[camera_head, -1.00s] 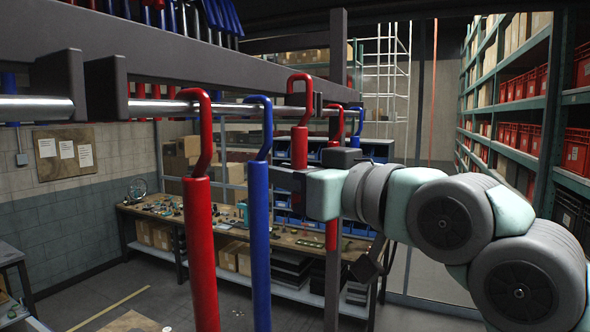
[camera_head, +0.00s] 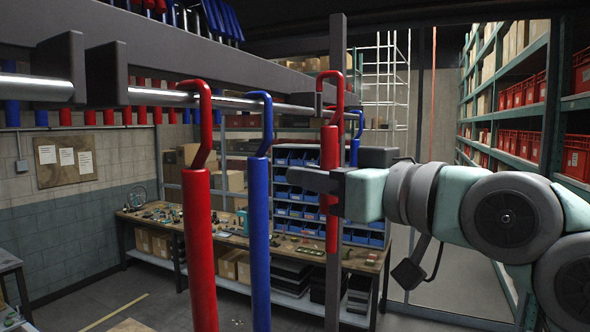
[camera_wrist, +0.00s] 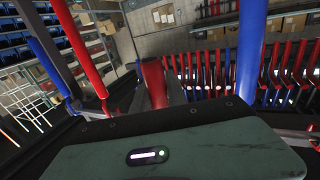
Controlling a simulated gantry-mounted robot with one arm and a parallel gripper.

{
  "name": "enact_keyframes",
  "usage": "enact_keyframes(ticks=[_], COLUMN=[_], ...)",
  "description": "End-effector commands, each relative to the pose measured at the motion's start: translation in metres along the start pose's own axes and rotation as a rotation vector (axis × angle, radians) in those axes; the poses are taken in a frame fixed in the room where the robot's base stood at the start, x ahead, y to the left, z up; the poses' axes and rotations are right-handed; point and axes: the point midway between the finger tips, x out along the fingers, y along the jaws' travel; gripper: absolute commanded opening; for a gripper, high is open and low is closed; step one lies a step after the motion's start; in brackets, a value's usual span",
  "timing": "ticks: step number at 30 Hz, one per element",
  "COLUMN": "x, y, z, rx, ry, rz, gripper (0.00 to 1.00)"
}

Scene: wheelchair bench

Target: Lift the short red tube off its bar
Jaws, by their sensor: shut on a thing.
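The short red tube (camera_head: 329,152) hangs upright in my gripper (camera_head: 328,182), right of the middle in the head view. Its red hook (camera_head: 334,82) rises above the line of the steel bar (camera_head: 235,101) and looks clear of it, though depth is hard to judge. My gripper is shut on the tube's body from the right. In the wrist view the red tube (camera_wrist: 153,82) shows foreshortened between the fingers. Part of the tube's middle is hidden by the gripper.
A long red tube (camera_head: 200,240) and a long blue tube (camera_head: 259,240) hang from the bar to the left. Another blue tube (camera_head: 355,150) hangs behind at the right. A grey post (camera_head: 336,290) stands close behind my gripper. A workbench (camera_head: 150,215) lies farther back.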

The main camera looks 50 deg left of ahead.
Motion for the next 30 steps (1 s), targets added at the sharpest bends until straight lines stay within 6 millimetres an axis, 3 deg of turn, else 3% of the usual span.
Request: enact_keyframes(ticks=[30], x=[-0.038], y=[0.015], z=[0.0], rx=[-0.002], ry=[0.0], rz=[0.0], gripper=[0.0])
